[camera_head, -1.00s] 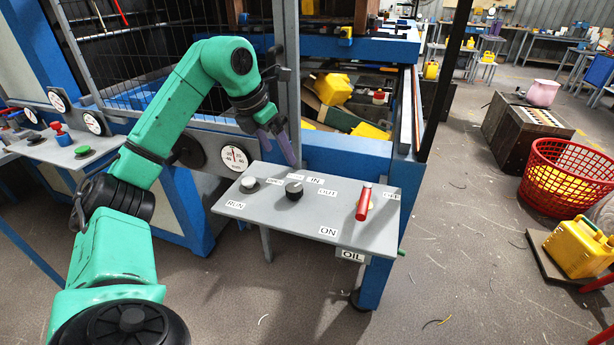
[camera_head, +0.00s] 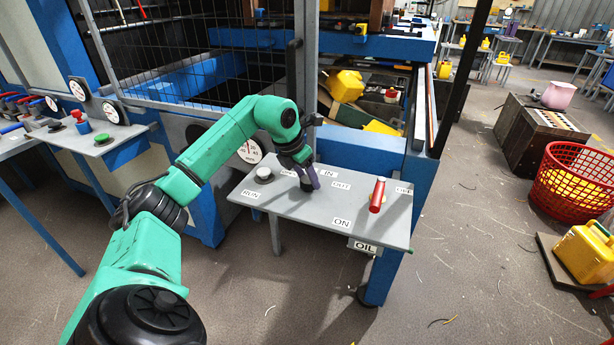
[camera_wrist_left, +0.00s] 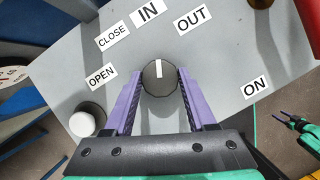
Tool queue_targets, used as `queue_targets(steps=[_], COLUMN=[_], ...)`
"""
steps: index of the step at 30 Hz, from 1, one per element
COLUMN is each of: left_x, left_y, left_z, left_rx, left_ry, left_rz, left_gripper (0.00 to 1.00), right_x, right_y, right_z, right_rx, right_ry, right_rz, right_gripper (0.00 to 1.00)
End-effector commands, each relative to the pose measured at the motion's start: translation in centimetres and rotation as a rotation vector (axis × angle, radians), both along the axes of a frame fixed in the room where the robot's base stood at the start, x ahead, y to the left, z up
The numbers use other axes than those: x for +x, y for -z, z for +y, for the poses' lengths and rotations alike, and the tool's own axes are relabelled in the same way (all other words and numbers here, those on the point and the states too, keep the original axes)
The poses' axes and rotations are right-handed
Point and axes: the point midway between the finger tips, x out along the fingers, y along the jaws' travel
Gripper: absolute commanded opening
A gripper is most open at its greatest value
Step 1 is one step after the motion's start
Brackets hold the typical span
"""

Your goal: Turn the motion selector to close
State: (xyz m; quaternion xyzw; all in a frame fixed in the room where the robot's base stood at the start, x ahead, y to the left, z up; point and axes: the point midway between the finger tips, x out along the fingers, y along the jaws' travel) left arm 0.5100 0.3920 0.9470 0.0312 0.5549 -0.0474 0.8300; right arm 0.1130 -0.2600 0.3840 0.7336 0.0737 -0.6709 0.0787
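The motion selector, a round dark knob with a white mark (camera_wrist_left: 159,82), sits on the grey panel (camera_head: 290,205). In the left wrist view its mark points up the picture, towards the area between the IN label (camera_wrist_left: 147,12) and the OUT label (camera_wrist_left: 191,18). The CLOSE label (camera_wrist_left: 112,36) and OPEN label (camera_wrist_left: 101,77) lie to its left. My left gripper (camera_wrist_left: 160,76) has its purple fingers on either side of the knob, with narrow gaps. In the head view this gripper (camera_head: 311,180) partly covers the knob. My right gripper (camera_wrist_left: 284,119) shows small at the left wrist view's right edge.
A white button (camera_head: 264,173) stands left of the knob. A red handle (camera_head: 378,196) stands to its right, near the ON label (camera_head: 342,223). A gauge (camera_head: 250,151) and wire mesh lie behind the panel.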

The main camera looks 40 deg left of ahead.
Motion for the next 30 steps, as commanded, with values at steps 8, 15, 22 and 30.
queue_targets(steps=[8,15,22,30], left_x=[0.0,0.0,0.0,0.0], left_y=[-0.1,-0.2,-0.4,-0.4], left_z=[0.0,0.0,-0.1,-0.3], left_rx=[0.001,0.003,0.003,0.001], left_ry=[-0.004,-0.059,-0.199,-0.428], left_rz=[0.000,0.001,-0.001,-0.002], left_gripper=[0.01,0.01,0.01,0.01], right_x=[0.0,0.0,0.1,0.1], right_y=[0.0,-0.5,-1.5,-2.9], right_z=[0.0,0.1,0.1,0.1], right_rx=[0.000,0.001,0.002,0.002], right_ry=[0.000,0.001,0.001,0.002], right_rz=[0.001,0.000,-0.001,-0.002], right_gripper=[0.59,0.59,0.59,0.59])
